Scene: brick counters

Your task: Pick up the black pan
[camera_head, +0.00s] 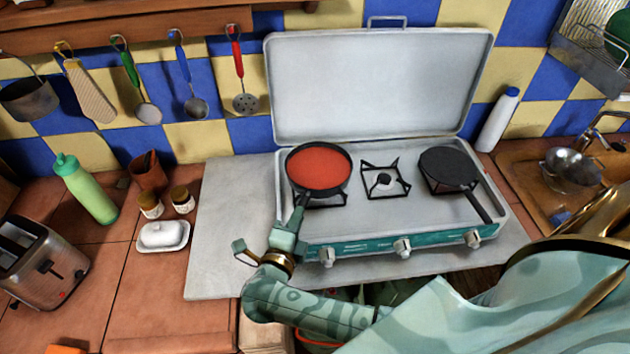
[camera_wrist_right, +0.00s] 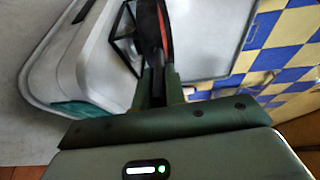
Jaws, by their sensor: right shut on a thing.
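A round black pan (camera_head: 292,167) filled with red sauce is over the left burner of the camp stove (camera_head: 340,225). My right gripper (camera_head: 299,208) is shut on its handle, which points toward the front. I cannot tell whether this pan rests on the burner or is slightly raised. In the right wrist view the gripper (camera_wrist_right: 158,85) points at the pan (camera_wrist_right: 165,25), seen nearly edge-on. A flat black pan (camera_head: 447,165) sits on the right burner, its handle pointing front right, with no gripper near it. My left gripper is not in view.
The stove's raised lid (camera_head: 380,85) stands behind the burners. The middle burner (camera_head: 385,181) is empty. A white bottle (camera_head: 498,120) stands right of the stove. A butter dish (camera_head: 163,236), small jars and a green bottle (camera_head: 87,190) stand left. The grey slab (camera_head: 225,230) has free room.

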